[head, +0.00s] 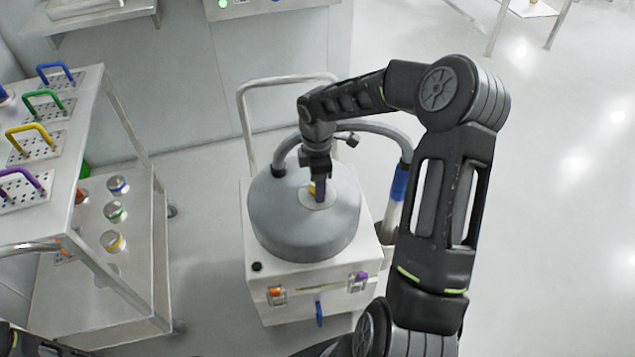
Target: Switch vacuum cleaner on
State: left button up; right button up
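The vacuum cleaner (270,225) stands on the floor in the middle, a white box with a grey domed lid. A pale round plate (328,203) is on top of the lid, with a small yellow piece (311,188) on it. My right gripper (318,194) points down at this plate, right beside the yellow piece. It hides part of the plate, and I cannot tell whether it touches or holds anything. A black round knob or button (257,267) is on the box's front left corner. My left gripper is out of view.
A metal trolley (100,110) stands at the left, with perforated plates with coloured handles above and several small metal containers below. A grey hose (375,132) curves behind the lid to a blue-banded tube (398,185). Open floor (560,230) lies at the right.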

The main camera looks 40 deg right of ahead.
grip_shut()
dwell(0.3)
jog(key=shift+m, duration=0.4)
jog(key=m+b, duration=0.1)
jog(key=m, duration=0.3)
jog(key=m+b, duration=0.1)
jog(key=m, duration=0.7)
jog(key=shift+m+b, duration=0.3)
jog(key=shift+b, duration=0.1)
jog(key=m, duration=0.4)
jog(key=shift+m, duration=0.3)
